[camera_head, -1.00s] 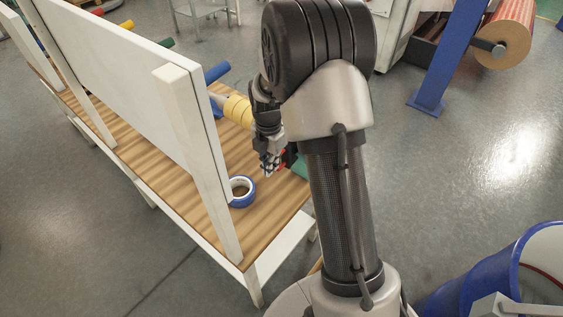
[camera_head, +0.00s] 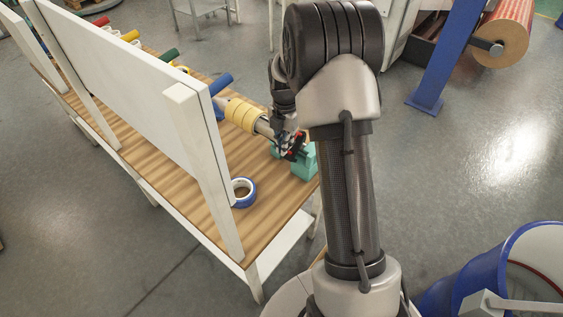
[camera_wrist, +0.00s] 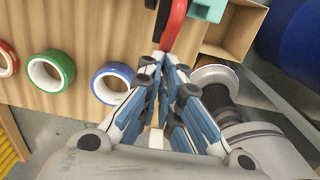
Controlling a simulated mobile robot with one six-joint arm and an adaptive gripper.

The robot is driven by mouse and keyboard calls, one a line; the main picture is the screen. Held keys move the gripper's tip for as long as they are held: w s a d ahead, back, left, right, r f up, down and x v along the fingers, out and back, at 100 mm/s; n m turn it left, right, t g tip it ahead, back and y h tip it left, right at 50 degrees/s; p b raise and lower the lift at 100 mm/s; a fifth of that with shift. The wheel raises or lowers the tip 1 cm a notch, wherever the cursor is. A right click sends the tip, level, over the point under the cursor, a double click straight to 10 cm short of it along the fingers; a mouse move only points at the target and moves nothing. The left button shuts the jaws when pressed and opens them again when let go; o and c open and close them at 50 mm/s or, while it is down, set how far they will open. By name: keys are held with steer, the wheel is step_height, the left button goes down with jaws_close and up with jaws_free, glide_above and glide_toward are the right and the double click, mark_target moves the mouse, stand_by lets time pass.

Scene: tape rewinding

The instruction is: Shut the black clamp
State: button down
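A red and black part (camera_wrist: 176,18), seemingly of the black clamp, shows at the top of the wrist view, just past my gripper's fingertips. In the head view the red and black clamp (camera_head: 297,146) sits by the teal block, at the end of the roller carrying yellow tape, partly covered by my gripper (camera_head: 284,142). In the wrist view my gripper (camera_wrist: 166,66) has its fingertips close together. Whether they touch the clamp, or have anything between them, I cannot tell.
A blue tape roll (camera_head: 243,192) lies on the wooden bench (camera_head: 190,165). The yellow tape (camera_head: 244,115) is on its roller near my gripper. The teal block (camera_head: 303,163) is at the bench's right edge. A white upright board (camera_head: 125,65) stands along the bench.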

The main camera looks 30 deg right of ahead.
steer(key=shift+w+d+r+p, duration=0.1)
steer(key=shift+w+d+p, duration=0.4)
steer(key=shift+d, duration=0.7)
steer(key=shift+w+d+r+p, duration=0.1)
steer(key=shift+w+d+p, duration=0.35)
steer(key=shift+d, duration=0.75)
steer(key=shift+w+d+r+p, duration=0.1)
steer(key=shift+w+d+p, duration=0.35)
steer(key=shift+d, duration=0.75)
steer(key=shift+w+d+f, duration=0.3)
steer(key=shift+d+f, duration=0.05)
steer(key=shift+d, duration=0.25)
steer(key=shift+w+d+f, duration=0.25)
steer(key=shift+d+f, duration=0.1)
steer(key=shift+d, duration=0.2)
steer(key=shift+w+d+f+b, duration=0.1)
steer(key=shift+d+f+b, duration=0.1)
steer(key=shift+d+f, duration=0.25)
steer(key=shift+d+f+b, duration=0.15)
steer(key=shift+d+f, duration=0.05)
steer(key=shift+d, duration=0.4)
step_height(320, 180, up, 8)
steer(key=p, duration=0.5)
steer(key=shift+w+d, duration=0.2)
steer(key=shift+w, duration=0.2)
